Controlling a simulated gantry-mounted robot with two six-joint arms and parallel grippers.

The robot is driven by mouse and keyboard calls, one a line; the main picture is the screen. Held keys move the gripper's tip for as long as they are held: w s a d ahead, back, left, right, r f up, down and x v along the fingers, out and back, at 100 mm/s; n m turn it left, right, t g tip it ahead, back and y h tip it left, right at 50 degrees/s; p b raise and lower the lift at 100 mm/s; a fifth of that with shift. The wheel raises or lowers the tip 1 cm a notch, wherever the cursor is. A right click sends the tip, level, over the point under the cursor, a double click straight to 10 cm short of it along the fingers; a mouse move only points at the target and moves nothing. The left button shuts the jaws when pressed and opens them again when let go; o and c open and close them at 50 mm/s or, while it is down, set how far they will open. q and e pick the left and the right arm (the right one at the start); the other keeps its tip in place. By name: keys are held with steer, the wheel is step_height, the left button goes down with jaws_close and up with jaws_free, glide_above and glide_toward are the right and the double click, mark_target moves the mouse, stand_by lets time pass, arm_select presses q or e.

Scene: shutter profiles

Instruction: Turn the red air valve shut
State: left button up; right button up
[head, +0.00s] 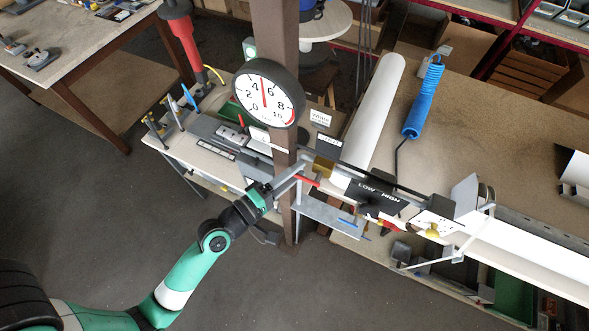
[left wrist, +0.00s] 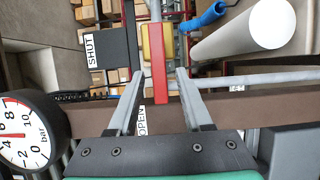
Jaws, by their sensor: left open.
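The red air valve handle (left wrist: 158,72) is a flat red lever on a brass-coloured valve body (left wrist: 155,42) by the brown post. In the left wrist view its free end points down toward the OPEN label (left wrist: 142,120); the SHUT label (left wrist: 90,48) is off to the left. In the head view the handle (head: 308,181) is a small red strip beside the post. My left gripper (left wrist: 160,74) is open, one finger on each side of the handle, with visible gaps; it also shows in the head view (head: 301,183). My right gripper is not in view.
A round pressure gauge (head: 266,93) on the brown post (head: 275,35) reads about 5. A white roll (head: 375,110) and a coiled blue air hose (head: 424,95) lie to the right. Open floor lies below.

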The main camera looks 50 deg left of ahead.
arm_select(q)
jaws_close()
stand_by(1.4)
